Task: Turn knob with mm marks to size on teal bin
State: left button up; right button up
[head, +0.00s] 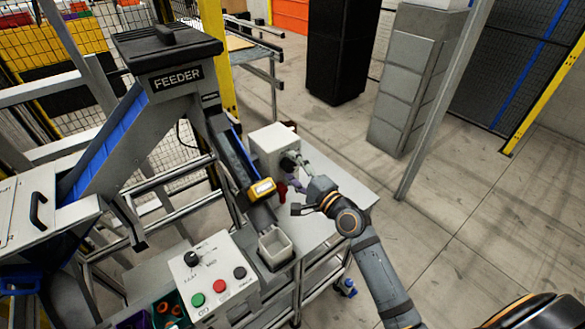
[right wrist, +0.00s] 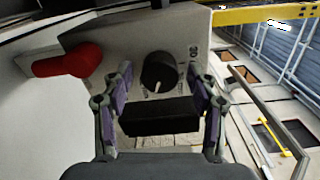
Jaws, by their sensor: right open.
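The black knob (right wrist: 159,72) with a white pointer line is on the pale box's face. Its pointer aims roughly down in the right wrist view. Small marks beside it are too small to read. My right gripper (right wrist: 162,88) is open, its purple-padded fingers on either side of the knob's outline; I cannot tell whether they touch it. In the head view my right gripper (head: 294,172) is at the front of the white box (head: 272,142) and partly hides the knob. I cannot make out a teal bin or its size label. My left gripper is not in view.
A red handle (right wrist: 68,61) sticks out left of the knob. A control panel (head: 215,275) with another black knob and several buttons stands front left, near a grey open bin (head: 262,251) and yellow device (head: 262,190).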

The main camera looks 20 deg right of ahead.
jog(key=shift+w, duration=0.15)
jog(key=c, duration=1.2)
jog(key=shift+o, duration=0.2)
jog(key=shift+f+n, duration=0.1)
jog(key=shift+n, duration=0.2)
jog(key=n+b, duration=0.4)
jog(key=n, duration=0.1)
jog(key=shift+f, duration=0.1)
jog(key=n+b, duration=0.2)
jog(key=n, duration=0.3)
jog(key=shift+b, duration=0.4)
jog(key=o, duration=1.2)
jog(key=shift+r, duration=0.2)
jog(key=shift+c, duration=0.2)
